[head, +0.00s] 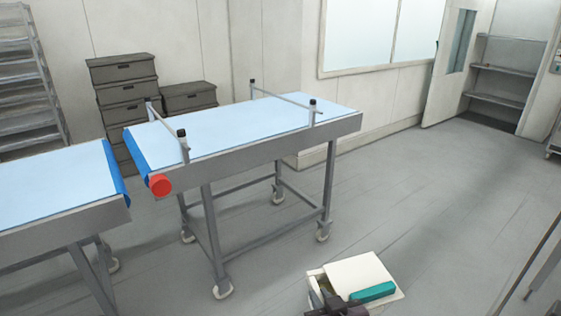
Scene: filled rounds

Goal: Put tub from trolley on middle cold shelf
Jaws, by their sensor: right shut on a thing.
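A white tub (358,272) with a pale flat top and a teal patch on its near side shows at the bottom of the head view. My right gripper (338,303), dark and partly cut off by the lower edge, is shut on the tub at its near left side. The tub is held above the grey floor. Grey shelves (500,69) stand in the open doorway at the far right; the middle one looks mostly bare. My left gripper is out of view. I cannot make out a trolley holding the tub.
A wheeled conveyor table (235,124) with a blue belt and a red button stands ahead. Another blue-topped conveyor (55,196) is at left. Dark crates (124,72) and a rack (25,80) stand behind. Open floor (430,190) lies between the conveyor and the doorway.

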